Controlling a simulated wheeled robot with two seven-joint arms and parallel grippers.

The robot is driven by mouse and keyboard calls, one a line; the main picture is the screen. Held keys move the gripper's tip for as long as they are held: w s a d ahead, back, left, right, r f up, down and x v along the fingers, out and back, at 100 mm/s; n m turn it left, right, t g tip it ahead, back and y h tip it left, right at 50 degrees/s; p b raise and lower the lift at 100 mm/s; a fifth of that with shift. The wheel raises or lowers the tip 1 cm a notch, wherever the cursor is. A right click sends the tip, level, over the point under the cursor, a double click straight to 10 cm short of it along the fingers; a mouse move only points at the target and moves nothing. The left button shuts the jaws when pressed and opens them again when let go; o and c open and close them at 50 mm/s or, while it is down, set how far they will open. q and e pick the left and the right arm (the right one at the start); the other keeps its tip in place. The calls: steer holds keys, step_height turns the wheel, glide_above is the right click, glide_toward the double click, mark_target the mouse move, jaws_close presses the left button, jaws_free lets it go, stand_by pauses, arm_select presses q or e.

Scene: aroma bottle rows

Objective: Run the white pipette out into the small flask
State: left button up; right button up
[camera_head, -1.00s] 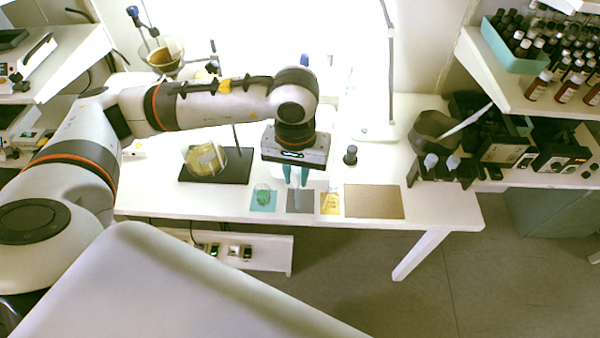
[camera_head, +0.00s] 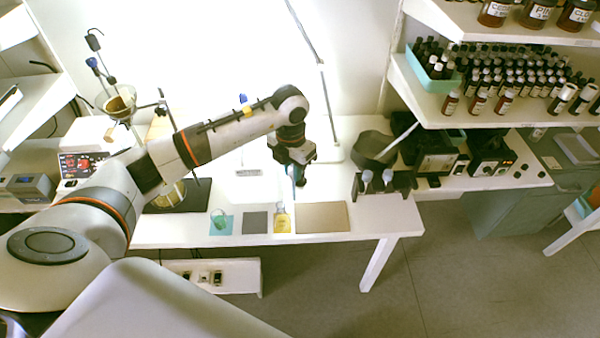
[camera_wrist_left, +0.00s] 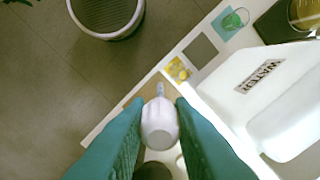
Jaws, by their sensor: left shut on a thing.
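My left gripper (camera_head: 297,182) is above the white table, up and behind the yellow mat. In the left wrist view its teal fingers (camera_wrist_left: 158,135) are shut on the white pipette (camera_wrist_left: 160,122), whose pale bulb faces the camera and whose tip points away. In the head view the pipette is too small to make out. A small flask (camera_head: 282,220) with yellow content stands on a yellow mat near the table's front edge. It also shows in the left wrist view (camera_wrist_left: 181,72), apart from the pipette. My right gripper is not in view.
A glass with green content (camera_head: 219,219) stands on a teal mat. The grey mat (camera_head: 255,222) is bare, and so is the brown mat (camera_head: 322,217). A dark rack (camera_head: 382,184) with two pale-bulbed pipettes stands at right. Bottle shelves are beyond it.

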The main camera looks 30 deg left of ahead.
arm_select(q)
steer(key=a+n, duration=0.1)
steer(key=n, duration=0.3)
steer(key=a+f+n+p, duration=0.1)
steer(key=a+n, duration=0.1)
steer(key=n, duration=0.2)
steer(key=w+a+f+n+p, duration=0.1)
steer(key=a+n, duration=0.1)
steer(key=n, duration=0.2)
steer(key=shift+a+f, duration=0.15)
steer(key=shift+f, duration=0.05)
steer(key=shift+w, duration=0.1)
steer(key=shift+f+b, duration=1.7)
steer(key=shift+f, duration=0.3)
steer(key=shift+o, duration=0.2)
jaws_close()
stand_by(1.1)
